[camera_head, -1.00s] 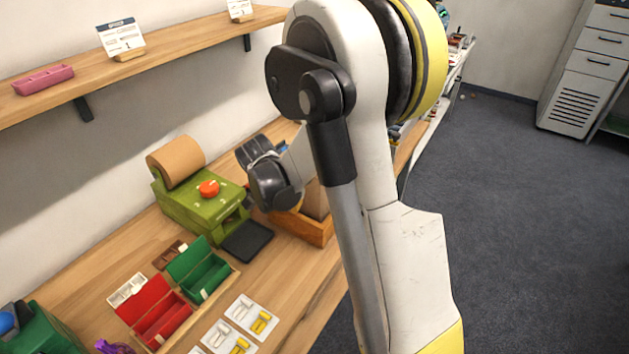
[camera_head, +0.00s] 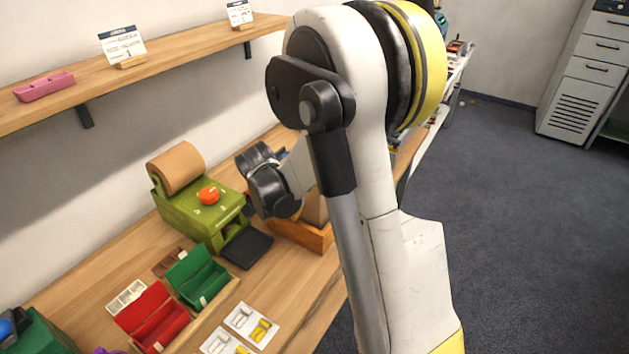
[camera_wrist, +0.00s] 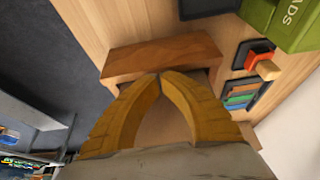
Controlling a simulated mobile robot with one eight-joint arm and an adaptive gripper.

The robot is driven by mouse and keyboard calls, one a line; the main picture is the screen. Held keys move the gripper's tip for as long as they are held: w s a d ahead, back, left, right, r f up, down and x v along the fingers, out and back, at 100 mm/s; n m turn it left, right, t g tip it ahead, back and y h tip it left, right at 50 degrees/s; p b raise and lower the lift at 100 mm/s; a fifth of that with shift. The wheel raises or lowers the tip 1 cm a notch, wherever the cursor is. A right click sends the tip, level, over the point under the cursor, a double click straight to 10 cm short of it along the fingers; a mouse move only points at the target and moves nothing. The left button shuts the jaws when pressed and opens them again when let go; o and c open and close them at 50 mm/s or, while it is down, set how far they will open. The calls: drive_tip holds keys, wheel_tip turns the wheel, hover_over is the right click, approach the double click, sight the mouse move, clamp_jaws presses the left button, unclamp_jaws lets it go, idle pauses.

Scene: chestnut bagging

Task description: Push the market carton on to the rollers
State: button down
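My gripper (camera_wrist: 160,76) shows in the wrist view as two yellow-brown fingers with their tips together, nothing seen between the tips. An orange-brown wooden wall (camera_wrist: 160,55) lies just beyond the fingertips. A plain brown surface shows between the fingers; I cannot tell whether it is the market carton. In the head view, a wooden box (camera_head: 300,234) with a brown cardboard-like piece (camera_head: 316,208) in it stands on the bench behind my arm, partly hidden. My fingers are hidden there. I cannot make out any rollers.
A green machine (camera_head: 190,217) with a brown roll and orange knob stands left of the box, a black pad (camera_head: 247,248) beside it. Red (camera_head: 155,318) and green (camera_head: 198,280) open boxes lie nearer. A shelf (camera_head: 180,48) runs above. Floor (camera_head: 510,210) at right is clear.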

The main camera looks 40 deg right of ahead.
drive_tip(key=shift+d, duration=0.1)
idle(0.3)
drive_tip(key=shift+w+d+b, duration=0.15)
drive_tip(key=shift+w+d, duration=1.2)
drive_tip(key=shift+d, duration=2.4)
drive_tip(key=shift+w+d+b, duration=0.2)
drive_tip(key=shift+w+d, duration=1.2)
drive_tip(key=shift+d, duration=2.4)
drive_tip(key=shift+w+d+b, duration=0.15)
drive_tip(key=shift+w+d, duration=1.2)
drive_tip(key=shift+d, duration=2.4)
drive_tip(key=r+p, duration=0.3)
drive_tip(key=r, duration=0.2)
drive_tip(key=a+r+p, duration=0.1)
drive_tip(key=r+p, duration=0.2)
drive_tip(key=r, duration=0.2)
drive_tip(key=r+p, duration=0.3)
drive_tip(key=r, duration=0.3)
drive_tip(key=shift+s+a+r+p, duration=0.1)
drive_tip(key=shift+s+a+p, duration=0.15)
drive_tip(key=shift+p, duration=0.15)
